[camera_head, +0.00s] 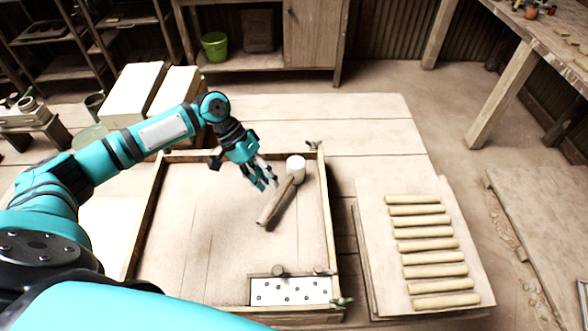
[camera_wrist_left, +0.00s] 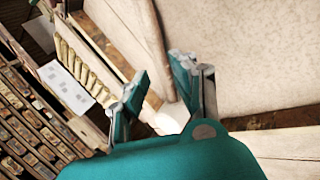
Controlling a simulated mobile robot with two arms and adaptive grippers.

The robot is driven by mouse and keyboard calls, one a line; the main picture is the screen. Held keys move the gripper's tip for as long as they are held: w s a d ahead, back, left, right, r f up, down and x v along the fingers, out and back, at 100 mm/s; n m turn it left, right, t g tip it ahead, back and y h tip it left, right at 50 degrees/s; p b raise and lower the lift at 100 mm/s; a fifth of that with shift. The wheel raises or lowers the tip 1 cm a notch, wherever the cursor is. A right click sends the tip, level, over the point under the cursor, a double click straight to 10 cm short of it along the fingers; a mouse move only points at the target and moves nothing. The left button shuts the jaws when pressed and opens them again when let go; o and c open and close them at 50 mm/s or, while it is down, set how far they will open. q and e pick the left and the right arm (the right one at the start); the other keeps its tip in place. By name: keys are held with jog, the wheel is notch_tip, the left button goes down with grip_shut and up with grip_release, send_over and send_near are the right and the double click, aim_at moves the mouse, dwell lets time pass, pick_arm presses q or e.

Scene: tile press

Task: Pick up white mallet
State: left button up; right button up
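The white mallet lies in a shallow wooden tray (camera_head: 331,235), with its white cylindrical head (camera_head: 296,164) at the far right and its brown wooden handle (camera_head: 275,203) pointing toward the near left. My left gripper (camera_head: 265,183) is just left of the mallet, with its fingers pointing down. In the left wrist view the fingers (camera_wrist_left: 160,95) are spread apart, with nothing held between them. Whether any finger touches the mallet cannot be told. My right gripper is not in view.
A white plate with dark holes (camera_head: 290,291) sits at the tray's near right corner. Several clay rolls (camera_head: 426,234) lie on a board (camera_head: 370,205) to the right. Pale blocks (camera_head: 135,92) stand behind my left arm. The tray's left part is clear.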

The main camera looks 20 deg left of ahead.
aim_at(277, 193)
pick_arm(q)
jog(key=shift+d+f, duration=0.35)
jog(key=shift+f, duration=0.15)
jog(key=shift+s+d+f+p, duration=0.15)
jog(key=shift+d+f+p, duration=0.05)
jog(key=shift+f+p, duration=0.15)
jog(key=p+x, duration=0.1)
jog(key=x, duration=0.3)
jog(key=shift+f, duration=0.15)
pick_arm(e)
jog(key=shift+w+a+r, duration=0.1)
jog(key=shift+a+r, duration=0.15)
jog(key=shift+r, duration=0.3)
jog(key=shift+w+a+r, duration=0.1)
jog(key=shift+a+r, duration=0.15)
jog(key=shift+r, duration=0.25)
pick_arm(q)
jog(key=shift+c, duration=0.2)
jog(key=c, duration=0.5)
grip_shut()
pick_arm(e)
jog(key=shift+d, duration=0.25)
